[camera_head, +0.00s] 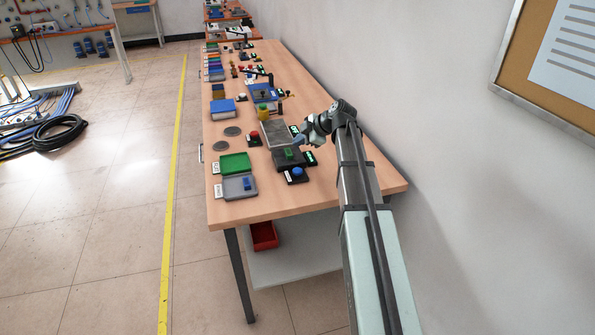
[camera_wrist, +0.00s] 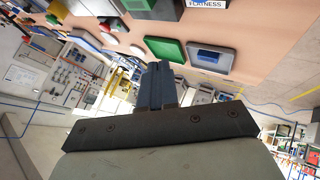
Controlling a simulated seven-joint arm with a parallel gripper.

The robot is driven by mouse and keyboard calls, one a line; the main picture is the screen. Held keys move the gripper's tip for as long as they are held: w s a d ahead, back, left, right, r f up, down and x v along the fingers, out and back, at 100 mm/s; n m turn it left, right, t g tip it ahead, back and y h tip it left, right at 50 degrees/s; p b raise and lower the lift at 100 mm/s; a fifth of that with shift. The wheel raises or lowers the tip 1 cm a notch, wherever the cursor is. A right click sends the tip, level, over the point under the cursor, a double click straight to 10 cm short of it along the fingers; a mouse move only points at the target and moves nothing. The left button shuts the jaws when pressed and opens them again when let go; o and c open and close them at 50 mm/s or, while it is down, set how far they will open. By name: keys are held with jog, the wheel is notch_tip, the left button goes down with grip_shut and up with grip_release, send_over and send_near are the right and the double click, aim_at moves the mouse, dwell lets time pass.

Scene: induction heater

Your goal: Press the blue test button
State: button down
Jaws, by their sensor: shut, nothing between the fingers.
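The blue button (camera_head: 297,171) is a round cap on a small black base near the table's front right, with a small display beside it. My gripper (camera_head: 297,141) is above the table, behind the blue button in the head view and apart from it. The gripper also shows in the wrist view (camera_wrist: 158,68), its dark fingers shut together with nothing between them. I cannot pick out the blue button in the wrist view.
A dark device with a green block (camera_head: 289,153) stands just behind the blue button. A red button (camera_head: 254,137) is to its left. A green tray (camera_head: 234,160) and a grey tray (camera_head: 232,190) lie at the front left. The wall runs close on the right.

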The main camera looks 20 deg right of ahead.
aim_at(300, 171)
jog(key=shift+f, duration=4.35)
jog(key=shift+f, duration=0.1)
jog(key=shift+f, duration=0.35)
jog(key=shift+f, duration=0.5)
jog(key=shift+r, duration=0.95)
jog(key=shift+r, duration=2.5)
